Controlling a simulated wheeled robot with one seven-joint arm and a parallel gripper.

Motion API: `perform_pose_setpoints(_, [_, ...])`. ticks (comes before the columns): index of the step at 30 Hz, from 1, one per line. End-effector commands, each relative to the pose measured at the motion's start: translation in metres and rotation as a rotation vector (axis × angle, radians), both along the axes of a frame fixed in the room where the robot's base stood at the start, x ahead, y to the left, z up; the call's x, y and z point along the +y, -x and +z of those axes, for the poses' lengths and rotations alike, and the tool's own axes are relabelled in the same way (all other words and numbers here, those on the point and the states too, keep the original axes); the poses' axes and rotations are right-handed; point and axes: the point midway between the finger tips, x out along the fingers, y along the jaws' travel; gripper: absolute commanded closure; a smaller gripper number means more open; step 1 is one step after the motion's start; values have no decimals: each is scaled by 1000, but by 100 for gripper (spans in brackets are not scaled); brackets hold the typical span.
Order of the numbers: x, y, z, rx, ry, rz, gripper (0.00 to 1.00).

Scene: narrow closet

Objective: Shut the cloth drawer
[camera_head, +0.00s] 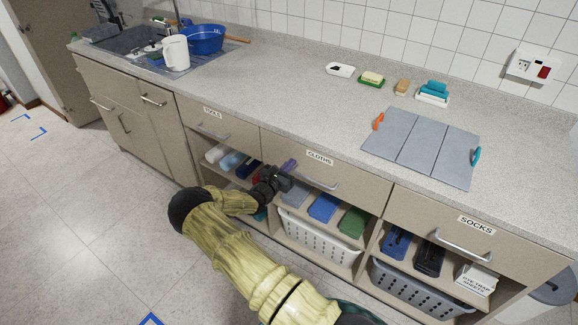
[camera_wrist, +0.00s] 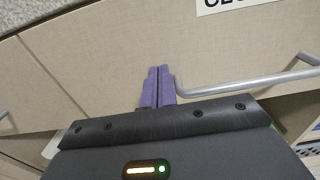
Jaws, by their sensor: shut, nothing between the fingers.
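The cloth drawer (camera_head: 345,182) is the middle drawer under the counter, labelled CLOTHS, with a grey bar handle (camera_head: 313,180). Its front looks flush or nearly flush with its neighbours; I cannot make out a gap. My gripper (camera_head: 289,166) is at the left part of this drawer front, its purple fingers together and empty. In the wrist view the fingers (camera_wrist: 158,88) point at the plain beige drawer front (camera_wrist: 120,60), just left of the handle (camera_wrist: 245,84). I cannot tell whether the fingertips touch the front.
The TOOLS drawer (camera_head: 215,123) is on the left and the SOCKS drawer (camera_head: 470,240) on the right. Open shelves below hold folded cloths and white (camera_head: 318,237) and grey (camera_head: 415,290) baskets. Grey folding panels (camera_head: 420,145) lie on the counter.

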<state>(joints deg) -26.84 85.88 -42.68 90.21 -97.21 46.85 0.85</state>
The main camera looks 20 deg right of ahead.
Motion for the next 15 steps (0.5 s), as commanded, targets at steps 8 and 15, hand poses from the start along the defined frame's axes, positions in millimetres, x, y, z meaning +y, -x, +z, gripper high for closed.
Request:
perform_pose_setpoints(8, [13,7,9,-8,8,-2,100])
perform_pose_setpoints(15, [53,29,3,-5,5,-5,100])
